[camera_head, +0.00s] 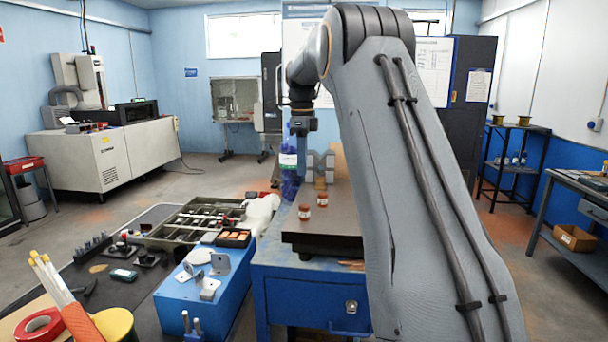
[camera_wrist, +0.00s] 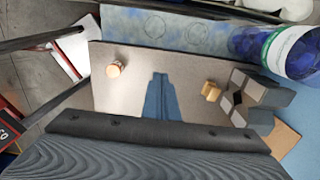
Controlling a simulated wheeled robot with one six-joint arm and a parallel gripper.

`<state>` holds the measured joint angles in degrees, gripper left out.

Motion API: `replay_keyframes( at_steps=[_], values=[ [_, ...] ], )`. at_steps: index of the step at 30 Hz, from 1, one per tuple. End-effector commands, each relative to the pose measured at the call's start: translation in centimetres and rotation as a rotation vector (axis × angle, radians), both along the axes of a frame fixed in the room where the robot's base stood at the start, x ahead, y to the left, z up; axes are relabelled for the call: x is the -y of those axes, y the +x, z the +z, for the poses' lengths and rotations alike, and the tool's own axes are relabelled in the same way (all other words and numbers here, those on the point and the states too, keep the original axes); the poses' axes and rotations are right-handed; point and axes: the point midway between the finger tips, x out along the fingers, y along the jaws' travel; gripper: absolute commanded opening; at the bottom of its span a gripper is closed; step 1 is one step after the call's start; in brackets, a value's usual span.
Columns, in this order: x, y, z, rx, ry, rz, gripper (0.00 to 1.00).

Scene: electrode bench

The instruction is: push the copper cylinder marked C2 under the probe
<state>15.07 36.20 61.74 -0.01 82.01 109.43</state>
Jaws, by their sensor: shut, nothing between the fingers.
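Two small copper cylinders with red-and-white bands stand on a dark plate (camera_head: 345,225) in the head view: a nearer one (camera_head: 304,212) and one behind it to the right (camera_head: 322,199). A third copper-coloured piece (camera_head: 320,184) is farther back, by grey blocks. The wrist view shows one cylinder (camera_wrist: 114,69) at the left and one copper piece (camera_wrist: 211,91) at the right beside the blocks. I cannot read a C2 mark on any. My gripper (camera_head: 304,180) is shut and empty, pointing down above the plate; its blue fingers (camera_wrist: 160,78) lie between the two pieces. I cannot pick out the probe.
Grey notched blocks (camera_wrist: 245,95) stand close to the right-hand copper piece. A clear jar with blue contents (camera_wrist: 280,50) is behind them. A blue box with metal brackets (camera_head: 205,290) and a parts tray (camera_head: 185,222) are left of the plate.

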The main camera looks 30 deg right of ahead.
Motion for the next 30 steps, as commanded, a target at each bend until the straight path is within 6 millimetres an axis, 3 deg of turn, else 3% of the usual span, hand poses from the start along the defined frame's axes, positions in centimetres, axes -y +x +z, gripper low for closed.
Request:
replay_keyframes(
  at_steps=[14,21,30],
  values=[
    [-0.7,0.0,-8.9,-0.005,0.001,0.011,0.0],
    [2.2,-1.8,-8.6,-0.001,0.001,0.007,0.0],
    [2.8,-2.2,-8.8,-0.001,0.001,0.008,0.0]
  ],
)
